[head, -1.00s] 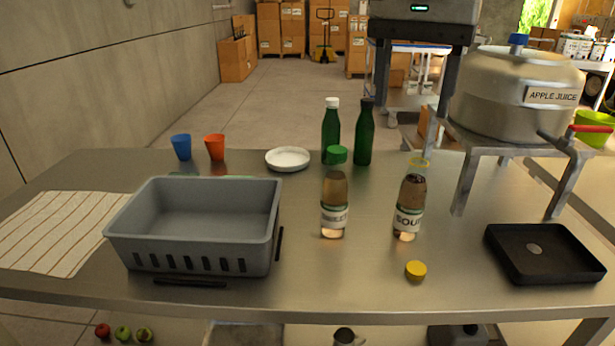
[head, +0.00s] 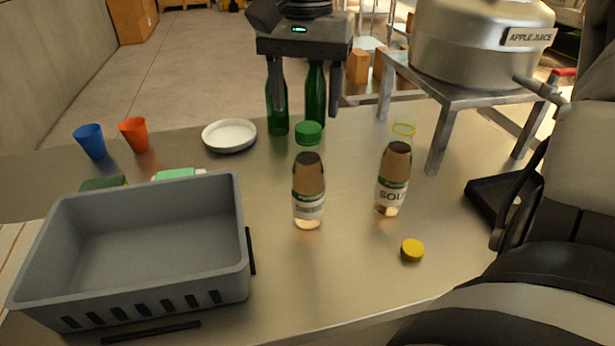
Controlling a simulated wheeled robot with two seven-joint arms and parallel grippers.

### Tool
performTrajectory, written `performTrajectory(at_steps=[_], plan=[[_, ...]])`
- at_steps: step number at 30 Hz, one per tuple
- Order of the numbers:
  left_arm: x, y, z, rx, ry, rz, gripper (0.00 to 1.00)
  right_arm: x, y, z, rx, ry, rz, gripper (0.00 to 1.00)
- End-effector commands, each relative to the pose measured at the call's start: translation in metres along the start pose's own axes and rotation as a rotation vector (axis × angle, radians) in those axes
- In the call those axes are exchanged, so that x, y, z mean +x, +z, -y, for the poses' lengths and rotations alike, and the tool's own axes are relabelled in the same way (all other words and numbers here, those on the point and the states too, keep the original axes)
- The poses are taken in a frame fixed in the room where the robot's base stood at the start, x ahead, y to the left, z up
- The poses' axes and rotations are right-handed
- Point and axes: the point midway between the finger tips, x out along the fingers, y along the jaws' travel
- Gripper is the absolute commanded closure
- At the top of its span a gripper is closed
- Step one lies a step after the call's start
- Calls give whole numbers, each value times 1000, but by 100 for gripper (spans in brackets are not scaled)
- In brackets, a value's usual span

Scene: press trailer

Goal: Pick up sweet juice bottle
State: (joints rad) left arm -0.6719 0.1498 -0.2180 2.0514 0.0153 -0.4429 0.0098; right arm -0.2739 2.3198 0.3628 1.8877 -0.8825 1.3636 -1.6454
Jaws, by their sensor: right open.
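The bottle with a green cap (head: 308,190) stands upright on the metal table; its label is too small to read clearly. To its right stands a similar bottle marked SOUR (head: 391,182), with a yellow ring at its open top. My right gripper (head: 306,110) is open and empty, pointing down. In the picture its fingers hang just above and to either side of the green cap, apart from the bottle. They partly cover two dark green bottles (head: 277,115) at the back. My left gripper is out of view.
A grey crate (head: 245,215) stands at left. A yellow cap (head: 412,250) lies front right. Behind are a white plate (head: 229,135), a blue cup (head: 90,141) and an orange cup (head: 135,134). The apple juice tank (head: 480,50) and black tray (head: 482,192) are at right.

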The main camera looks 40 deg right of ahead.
Motion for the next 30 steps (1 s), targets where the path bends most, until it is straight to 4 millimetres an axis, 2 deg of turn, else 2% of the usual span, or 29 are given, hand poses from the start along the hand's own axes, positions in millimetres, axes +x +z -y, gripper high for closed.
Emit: performTrajectory(at_steps=[7,15,24,30], plan=[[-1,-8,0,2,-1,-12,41,18,-2,-2,1,2,3,40],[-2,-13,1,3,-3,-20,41,56,-6,-4,0,2,2,40],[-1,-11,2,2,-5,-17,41,60,-6,-3,0,0,1,40],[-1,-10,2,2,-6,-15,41,60,-6,-3,0,-1,1,96]])
